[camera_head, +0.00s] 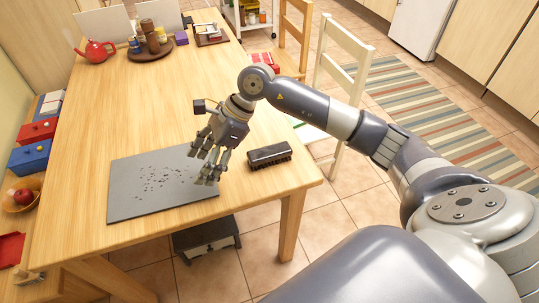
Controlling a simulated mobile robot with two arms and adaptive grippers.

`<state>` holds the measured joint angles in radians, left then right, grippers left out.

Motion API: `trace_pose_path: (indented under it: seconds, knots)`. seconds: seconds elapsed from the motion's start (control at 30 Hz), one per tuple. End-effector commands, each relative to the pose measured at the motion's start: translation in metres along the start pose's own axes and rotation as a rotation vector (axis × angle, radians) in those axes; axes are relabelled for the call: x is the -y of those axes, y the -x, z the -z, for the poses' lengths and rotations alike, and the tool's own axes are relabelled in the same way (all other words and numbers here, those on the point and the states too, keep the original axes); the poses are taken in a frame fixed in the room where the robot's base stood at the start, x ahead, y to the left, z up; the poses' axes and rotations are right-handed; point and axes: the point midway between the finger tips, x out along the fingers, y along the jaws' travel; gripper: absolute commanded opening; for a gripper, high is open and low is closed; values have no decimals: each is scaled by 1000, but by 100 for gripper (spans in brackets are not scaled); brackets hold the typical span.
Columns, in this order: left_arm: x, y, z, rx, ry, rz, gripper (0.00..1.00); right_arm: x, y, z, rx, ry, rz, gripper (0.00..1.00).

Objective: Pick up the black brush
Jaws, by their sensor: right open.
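The black brush (269,155) lies on the wooden table (270,187) near its right front corner, to the right of a grey board. It has a dark block body with bristles along its lower edge. My right gripper (206,167) is open and empty, its fingers pointing down over the right edge of the grey board (128,208). It is to the left of the brush and apart from it. My left gripper is not in view.
Dark specks cover part of the grey board. A red teapot (96,51) and a brown tray (150,51) with jars stand at the far end. A white chair (343,60) stands close to the table's right side. The table's middle is clear.

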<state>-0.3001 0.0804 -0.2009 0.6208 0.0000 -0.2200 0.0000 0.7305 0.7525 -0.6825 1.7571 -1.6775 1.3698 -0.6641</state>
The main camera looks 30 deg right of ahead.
Motion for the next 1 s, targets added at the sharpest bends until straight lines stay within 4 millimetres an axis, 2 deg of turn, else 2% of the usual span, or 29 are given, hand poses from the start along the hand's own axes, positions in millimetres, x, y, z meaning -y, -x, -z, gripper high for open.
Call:
trace_pose_path:
  seconds: [0.03,0.1,0.2,0.3,0.4,0.47,0.7,1.0]
  knots:
    - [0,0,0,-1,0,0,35,14,18,26,-123,21,22,65]
    - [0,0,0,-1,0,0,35,27,42,62,-285,35,35,65]
    - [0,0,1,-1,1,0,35,39,77,101,-466,30,44,65]
    - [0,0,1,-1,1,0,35,44,104,124,-585,14,46,65]
    - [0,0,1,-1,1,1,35,45,117,137,-646,1,43,65]
    - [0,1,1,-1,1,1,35,45,116,144,-662,-3,39,65]
    - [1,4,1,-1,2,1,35,46,88,167,-665,-4,37,65]
    - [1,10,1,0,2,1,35,48,66,184,-664,-5,36,65]
